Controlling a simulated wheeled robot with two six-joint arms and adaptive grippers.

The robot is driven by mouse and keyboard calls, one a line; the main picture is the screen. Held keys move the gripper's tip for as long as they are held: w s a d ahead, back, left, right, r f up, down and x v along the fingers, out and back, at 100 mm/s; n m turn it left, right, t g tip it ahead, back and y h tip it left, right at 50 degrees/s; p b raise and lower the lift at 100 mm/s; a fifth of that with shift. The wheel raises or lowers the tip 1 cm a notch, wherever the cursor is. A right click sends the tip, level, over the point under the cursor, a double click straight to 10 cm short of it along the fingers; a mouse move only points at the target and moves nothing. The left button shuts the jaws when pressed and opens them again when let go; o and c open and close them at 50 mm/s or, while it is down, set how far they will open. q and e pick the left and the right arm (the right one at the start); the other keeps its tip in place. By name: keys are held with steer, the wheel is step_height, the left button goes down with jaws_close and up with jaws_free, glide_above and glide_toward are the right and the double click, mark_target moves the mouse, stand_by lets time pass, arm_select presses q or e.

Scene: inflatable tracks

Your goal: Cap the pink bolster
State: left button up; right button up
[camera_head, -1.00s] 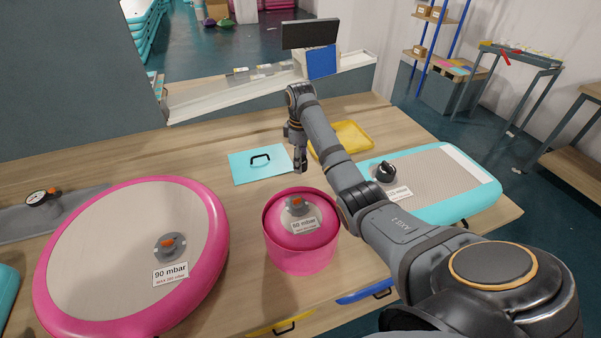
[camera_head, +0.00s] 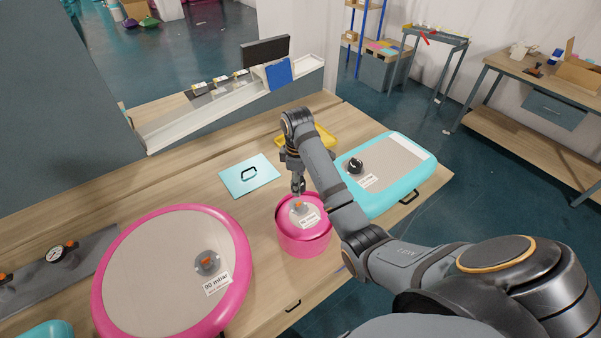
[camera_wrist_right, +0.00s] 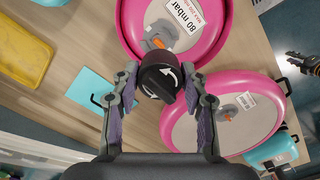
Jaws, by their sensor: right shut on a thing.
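The pink bolster (camera_head: 304,240) stands upright on the workbench, with a grey valve with an orange centre (camera_head: 299,207) and an "80 mbar" label on top. In the wrist view the bolster (camera_wrist_right: 128,22) and its valve (camera_wrist_right: 160,36) lie just beyond my right gripper. My right gripper (camera_head: 298,188) is just above the bolster's top. It is shut on a black round cap with white arrows (camera_wrist_right: 160,82), which partly covers the valve in that view. The cap looks apart from the valve, though the gap is hard to judge. A dark part at the wrist view's right edge may be my left gripper (camera_wrist_right: 302,63).
A large pink round inflatable (camera_head: 165,270) lies left of the bolster. A turquoise inflatable (camera_head: 395,170) with a black cap (camera_head: 355,165) lies to the right. A turquoise plate with a handle (camera_head: 240,185) and a yellow tray (camera_head: 322,140) lie behind.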

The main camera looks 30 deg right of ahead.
steer(key=shift+d+f, duration=0.1)
steer(key=shift+d, duration=0.1)
steer(key=shift+f, duration=0.35)
steer(key=shift+f+b, duration=0.95)
steer(key=shift+f, duration=1.55)
arm_select(q)
steer(key=shift+s+d+f, duration=0.15)
steer(key=shift+f, duration=0.3)
steer(key=shift+s+d+f, duration=0.1)
steer(key=shift+f, duration=0.35)
steer(key=shift+d, duration=0.1)
steer(key=shift+r+p, duration=0.65)
steer(key=shift+r, duration=0.2)
